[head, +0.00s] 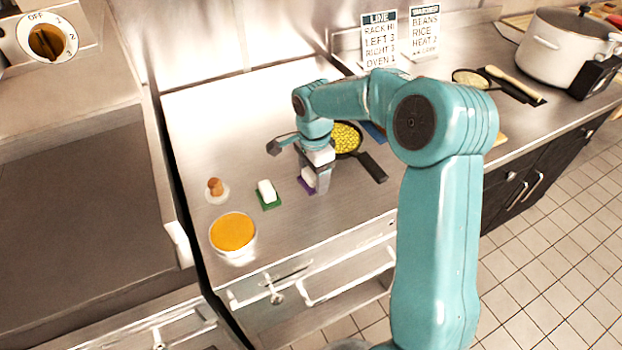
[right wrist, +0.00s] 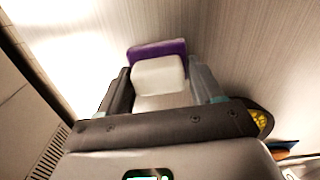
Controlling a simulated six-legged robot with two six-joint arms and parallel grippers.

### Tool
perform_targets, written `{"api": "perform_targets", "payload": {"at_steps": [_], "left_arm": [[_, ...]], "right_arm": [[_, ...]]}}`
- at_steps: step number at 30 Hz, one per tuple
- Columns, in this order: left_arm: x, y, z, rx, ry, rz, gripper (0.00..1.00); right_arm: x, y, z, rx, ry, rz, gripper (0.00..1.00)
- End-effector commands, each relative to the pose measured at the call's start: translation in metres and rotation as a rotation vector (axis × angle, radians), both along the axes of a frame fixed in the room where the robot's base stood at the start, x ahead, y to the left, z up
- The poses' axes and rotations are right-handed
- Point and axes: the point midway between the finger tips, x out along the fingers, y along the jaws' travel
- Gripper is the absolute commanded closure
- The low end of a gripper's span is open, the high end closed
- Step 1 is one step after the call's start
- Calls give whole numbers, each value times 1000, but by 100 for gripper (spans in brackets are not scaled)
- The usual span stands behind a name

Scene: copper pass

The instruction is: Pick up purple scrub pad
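The purple scrub pad (head: 303,188) lies on the steel counter, with a white block-shaped top (head: 308,176). In the right wrist view its purple part (right wrist: 150,50) shows beyond the white block (right wrist: 158,75). My right gripper (head: 315,180) points down at it. Its two fingers (right wrist: 160,88) stand on either side of the white block, spread, with narrow gaps that are hard to judge. The gripper hides part of the pad in the head view. My left gripper is not in view.
A green pad with a white top (head: 267,194) lies to the left, near a small brown-knobbed item (head: 216,188) and a bowl of orange food (head: 233,232). A black pan (head: 372,167) holding yellow food is close on the right. Counter between the pads is clear.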

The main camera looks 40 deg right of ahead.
Motion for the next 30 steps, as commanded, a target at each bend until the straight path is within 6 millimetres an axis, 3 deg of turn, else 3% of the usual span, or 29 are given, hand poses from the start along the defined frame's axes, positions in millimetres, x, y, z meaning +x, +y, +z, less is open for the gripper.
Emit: {"api": "perform_targets", "payload": {"at_steps": [11,16,20,30], "left_arm": [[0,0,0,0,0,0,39],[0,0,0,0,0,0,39],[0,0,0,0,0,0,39],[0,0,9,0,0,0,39]], "right_arm": [[0,0,2,0,-2,0,65],[1,0,17,-2,-5,1,65],[2,0,44,-3,-8,0,65],[1,0,149,-2,-7,1,65]]}}
